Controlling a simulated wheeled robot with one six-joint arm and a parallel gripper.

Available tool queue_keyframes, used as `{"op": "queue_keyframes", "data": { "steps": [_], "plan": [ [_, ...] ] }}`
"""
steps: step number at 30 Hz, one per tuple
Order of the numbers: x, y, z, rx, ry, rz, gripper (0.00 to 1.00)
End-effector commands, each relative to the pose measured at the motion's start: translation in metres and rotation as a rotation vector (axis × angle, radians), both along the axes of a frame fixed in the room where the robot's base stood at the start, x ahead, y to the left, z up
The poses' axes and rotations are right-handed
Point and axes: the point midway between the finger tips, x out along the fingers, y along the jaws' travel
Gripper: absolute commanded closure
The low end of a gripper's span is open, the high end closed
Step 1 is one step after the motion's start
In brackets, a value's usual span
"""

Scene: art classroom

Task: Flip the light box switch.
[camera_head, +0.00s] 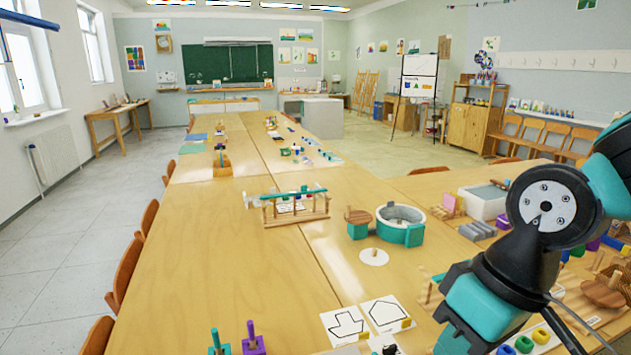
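No light box or switch can be made out for certain. A white box with a grey top (484,207) stands on the right part of the table, beyond my arm; I cannot tell whether it is the light box, and no switch shows on it. My teal and black arm comes in from the right edge and bends down over the table's near right part. It hides what lies behind it. The fingers of my gripper do not show.
A round teal and grey tub (401,234) and a wooden rack (295,208) stand mid-table. Two cards with black outlines (386,312) lie near the front. Small pegged pieces (252,340) stand at the front edge. Bare tabletop (215,270) lies on the left.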

Motion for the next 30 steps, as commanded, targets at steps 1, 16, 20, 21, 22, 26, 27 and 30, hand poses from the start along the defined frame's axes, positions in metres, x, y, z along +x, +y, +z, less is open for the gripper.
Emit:
{"op": "queue_keyframes", "data": {
  "steps": [1, 16, 20, 21, 22, 26, 27, 30],
  "plan": [
    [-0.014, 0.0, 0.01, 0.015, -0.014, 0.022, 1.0],
    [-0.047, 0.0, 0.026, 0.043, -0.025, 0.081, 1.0],
    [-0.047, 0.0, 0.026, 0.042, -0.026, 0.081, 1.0],
    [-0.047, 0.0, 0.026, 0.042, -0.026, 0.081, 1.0],
    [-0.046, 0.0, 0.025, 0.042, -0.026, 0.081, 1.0],
    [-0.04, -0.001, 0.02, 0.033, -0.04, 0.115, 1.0],
    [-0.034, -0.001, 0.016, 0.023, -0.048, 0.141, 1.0],
    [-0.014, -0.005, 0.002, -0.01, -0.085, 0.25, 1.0]
  ]
}}
